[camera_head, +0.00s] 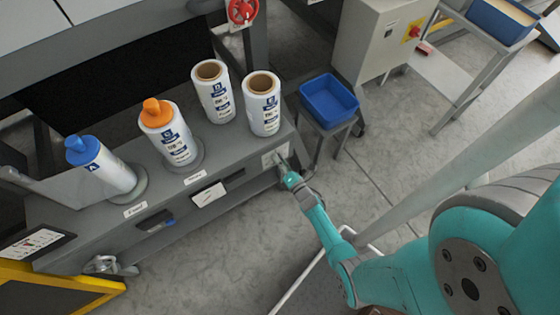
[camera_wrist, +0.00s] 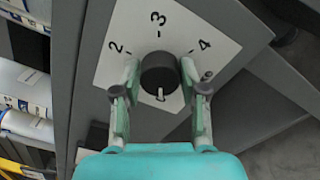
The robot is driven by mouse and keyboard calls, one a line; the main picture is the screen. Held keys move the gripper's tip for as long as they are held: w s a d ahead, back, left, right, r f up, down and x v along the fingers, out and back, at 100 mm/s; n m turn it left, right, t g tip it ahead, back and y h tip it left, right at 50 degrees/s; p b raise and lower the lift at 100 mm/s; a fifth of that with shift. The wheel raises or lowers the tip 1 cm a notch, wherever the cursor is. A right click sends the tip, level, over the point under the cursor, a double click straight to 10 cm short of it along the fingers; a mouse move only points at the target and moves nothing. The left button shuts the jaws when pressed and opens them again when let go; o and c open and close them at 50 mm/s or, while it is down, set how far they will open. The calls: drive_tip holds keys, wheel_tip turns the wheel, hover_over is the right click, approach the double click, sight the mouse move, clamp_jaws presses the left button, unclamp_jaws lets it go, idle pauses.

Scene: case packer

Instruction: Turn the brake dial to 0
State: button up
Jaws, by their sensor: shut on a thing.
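The brake dial is a dark round knob (camera_wrist: 158,72) on a white plate (camera_wrist: 115,62) marked 2, 3 and 4. The 2 is left of the knob, the 3 above it and the 4 to its right. A small white mark shows at the knob's lower edge; I cannot tell if it is the pointer. No 0 is readable. My gripper (camera_wrist: 160,88) has one finger on each side of the knob and is shut on it. In the head view my gripper (camera_head: 284,168) reaches the white plate (camera_head: 268,158) at the grey bench's right end.
White rolls, one with an orange top (camera_head: 168,135) and one with a blue top (camera_head: 98,165), stand on the grey bench (camera_head: 75,220). A blue bin (camera_head: 328,102) stands on a stool close behind my gripper. The floor in front of the bench is clear.

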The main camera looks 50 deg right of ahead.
drive_tip(key=o, duration=1.1)
drive_tip(key=shift+o, duration=0.2)
drive_tip(key=v, duration=1.2)
